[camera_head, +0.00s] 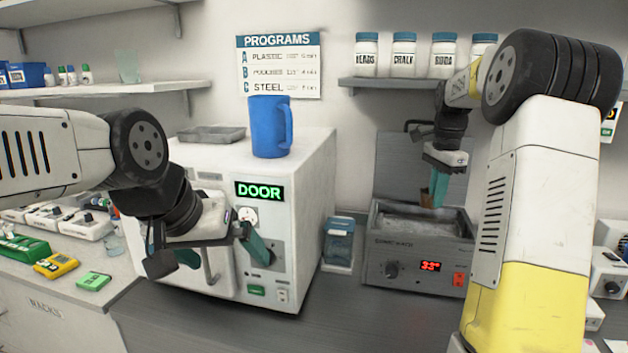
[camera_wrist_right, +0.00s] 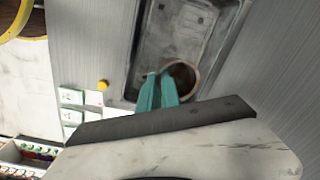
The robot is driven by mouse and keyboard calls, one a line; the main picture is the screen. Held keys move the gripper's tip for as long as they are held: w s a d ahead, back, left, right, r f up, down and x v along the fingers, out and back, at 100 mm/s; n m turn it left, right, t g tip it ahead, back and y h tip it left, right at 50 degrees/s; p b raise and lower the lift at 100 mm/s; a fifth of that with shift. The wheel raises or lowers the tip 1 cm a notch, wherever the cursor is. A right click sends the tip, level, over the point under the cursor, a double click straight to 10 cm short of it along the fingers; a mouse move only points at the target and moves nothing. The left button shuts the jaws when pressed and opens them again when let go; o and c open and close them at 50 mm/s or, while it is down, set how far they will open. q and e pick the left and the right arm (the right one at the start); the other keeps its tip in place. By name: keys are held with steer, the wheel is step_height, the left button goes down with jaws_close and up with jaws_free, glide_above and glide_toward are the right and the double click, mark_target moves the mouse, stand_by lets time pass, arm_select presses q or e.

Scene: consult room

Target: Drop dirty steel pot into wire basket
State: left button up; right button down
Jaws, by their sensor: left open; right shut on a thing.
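My right gripper (camera_head: 434,190) is shut, pointing down over the grey bath with the red display (camera_head: 415,262). In the right wrist view its teal fingers (camera_wrist_right: 157,92) close at the rim of a round, brown-stained steel pot (camera_wrist_right: 187,72). In the head view the pot is mostly hidden; a small brown part shows beside the fingers. The pot appears over the bath's open basin (camera_wrist_right: 150,50); its exact height is unclear. I cannot make out a wire basket. My left gripper (camera_head: 222,252) is open in front of the white DOOR machine (camera_head: 312,190), around or near its handle.
A blue mug (camera_head: 268,128) and a grey tray (camera_head: 211,134) stand on the machine. A small blue-lidded container (camera_head: 339,245) is between machine and bath. Shelf jars (camera_head: 404,55) are above the bath. Green and yellow devices (camera_head: 56,265) lie at left. The front counter is clear.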

steer(key=shift+f, duration=2.9)
steer(key=c, duration=1.5)
jaws_free()
